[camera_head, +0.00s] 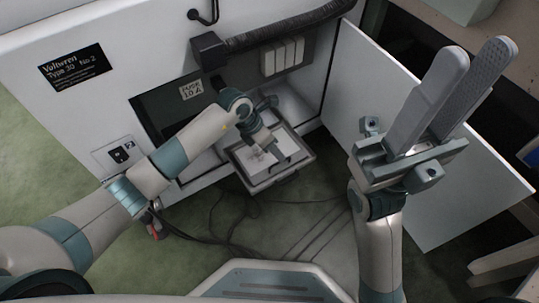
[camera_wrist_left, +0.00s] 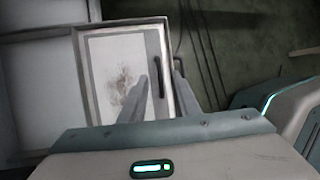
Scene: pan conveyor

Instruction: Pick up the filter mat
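The filter mat (camera_head: 258,159) is a pale sheet with a brownish stain, lying in a grey rectangular frame (camera_head: 262,187) at the foot of the white cabinet. In the left wrist view the stained mat (camera_wrist_left: 112,62) fills most of the frame. My left gripper (camera_head: 274,152) points down at the frame. In the left wrist view its fingers (camera_wrist_left: 168,82) are apart, one over the mat's right side, the other by the frame's right rim. Contact cannot be told. My right gripper (camera_head: 476,52) is raised at the right, fingers upward, apart and empty.
The white cabinet (camera_head: 110,120) stands behind, with an open door panel (camera_head: 352,85) at the right. A black hose (camera_head: 285,32) runs above the opening. Dark cables (camera_head: 225,225) lie on the green floor in front of the frame.

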